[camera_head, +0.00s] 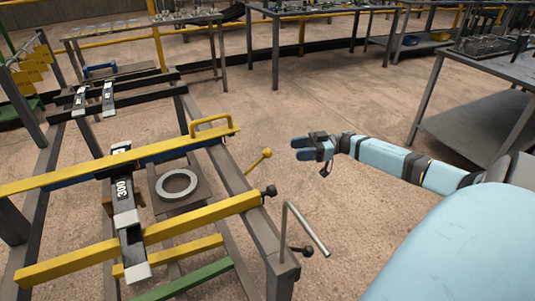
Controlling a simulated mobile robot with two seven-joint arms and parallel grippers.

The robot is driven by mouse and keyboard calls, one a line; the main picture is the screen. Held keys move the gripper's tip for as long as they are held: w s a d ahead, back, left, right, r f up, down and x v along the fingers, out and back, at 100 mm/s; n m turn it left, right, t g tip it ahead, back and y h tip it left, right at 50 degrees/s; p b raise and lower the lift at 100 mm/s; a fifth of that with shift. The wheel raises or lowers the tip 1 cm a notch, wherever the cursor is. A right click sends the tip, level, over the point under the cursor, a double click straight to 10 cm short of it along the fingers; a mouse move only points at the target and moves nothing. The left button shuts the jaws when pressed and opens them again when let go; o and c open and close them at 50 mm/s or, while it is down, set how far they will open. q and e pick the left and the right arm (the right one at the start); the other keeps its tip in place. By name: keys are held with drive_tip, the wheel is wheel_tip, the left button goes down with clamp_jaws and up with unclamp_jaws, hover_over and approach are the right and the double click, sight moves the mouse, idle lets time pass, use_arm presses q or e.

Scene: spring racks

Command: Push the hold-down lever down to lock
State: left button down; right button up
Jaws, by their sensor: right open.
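The rack has several lever-like parts, and I cannot tell for certain which one is the hold-down lever. A short yellow lever with a ball end (259,159) sticks up to the right beside the frame. A bent grey metal bar (308,230) rises at the frame's front right corner, near a black knob (302,250). A long yellow bar with a loop handle (213,122) lies across the rack. My right gripper (301,148) is open, apart from the rack, to the right of the yellow ball lever. My left gripper is not in view.
The dark steel rack frame (235,185) holds a grey ring on a plate (177,184) and a black-and-white strap marked 300 (124,197). A second yellow bar (205,215) crosses in front. Work tables stand behind and at right (480,115). Open floor lies between.

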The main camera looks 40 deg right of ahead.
sight(268, 152)
drive_tip(key=b+x, duration=0.1)
drive_tip(key=x, duration=0.9)
drive_tip(key=shift+w+a, duration=0.1)
drive_tip(key=shift+a, duration=0.05)
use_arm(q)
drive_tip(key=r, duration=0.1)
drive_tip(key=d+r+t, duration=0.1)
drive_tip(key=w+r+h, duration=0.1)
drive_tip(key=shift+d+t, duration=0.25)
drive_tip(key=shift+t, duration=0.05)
use_arm(e)
clamp_jaws()
